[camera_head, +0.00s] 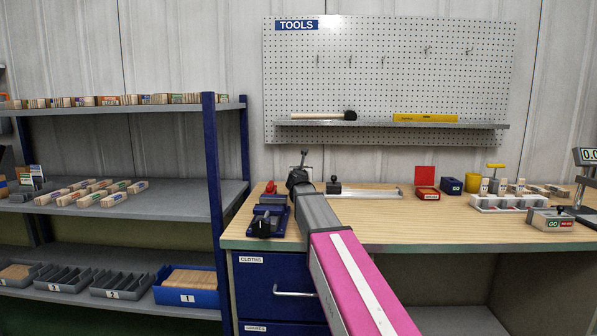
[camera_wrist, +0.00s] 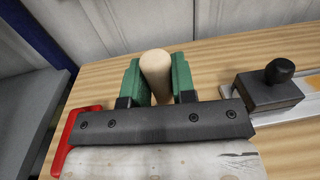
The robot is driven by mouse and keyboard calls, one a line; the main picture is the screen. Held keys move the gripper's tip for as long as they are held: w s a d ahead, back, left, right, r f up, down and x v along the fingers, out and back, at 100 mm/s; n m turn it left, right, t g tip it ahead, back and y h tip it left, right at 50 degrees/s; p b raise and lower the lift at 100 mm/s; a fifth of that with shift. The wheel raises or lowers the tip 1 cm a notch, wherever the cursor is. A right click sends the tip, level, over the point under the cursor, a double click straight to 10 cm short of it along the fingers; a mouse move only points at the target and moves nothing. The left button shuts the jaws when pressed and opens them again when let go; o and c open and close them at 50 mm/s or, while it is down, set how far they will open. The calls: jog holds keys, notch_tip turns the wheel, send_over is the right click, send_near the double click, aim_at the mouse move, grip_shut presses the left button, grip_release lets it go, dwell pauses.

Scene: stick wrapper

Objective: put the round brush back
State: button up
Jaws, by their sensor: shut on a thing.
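My gripper (camera_wrist: 158,85) is shut on a pale wooden handle (camera_wrist: 156,65) with a rounded end, between its green jaws in the wrist view. The rest of that handle's tool is hidden, so I cannot tell from its head whether it is the round brush. In the head view my gripper (camera_head: 300,176) is low over the left part of the workbench (camera_head: 450,215), largely hidden by my own wrist. A tool with a pale wooden handle and a dark round head (camera_head: 323,115) lies on the pegboard's shelf (camera_head: 390,125), at its left.
A blue device with a red part (camera_head: 268,215) stands left of my gripper. A dark block with a knob (camera_head: 334,187) sits on a rail to the right. A yellow item (camera_head: 425,118) lies on the shelf. The shelf's middle and the pegboard's hooks are empty.

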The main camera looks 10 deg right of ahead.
jog(key=shift+d, duration=0.1)
jog(key=o, duration=0.9)
jog(key=shift+f, duration=0.1)
jog(key=shift+s, duration=0.25)
jog(key=v, duration=1.1)
jog(key=shift+s, duration=0.3)
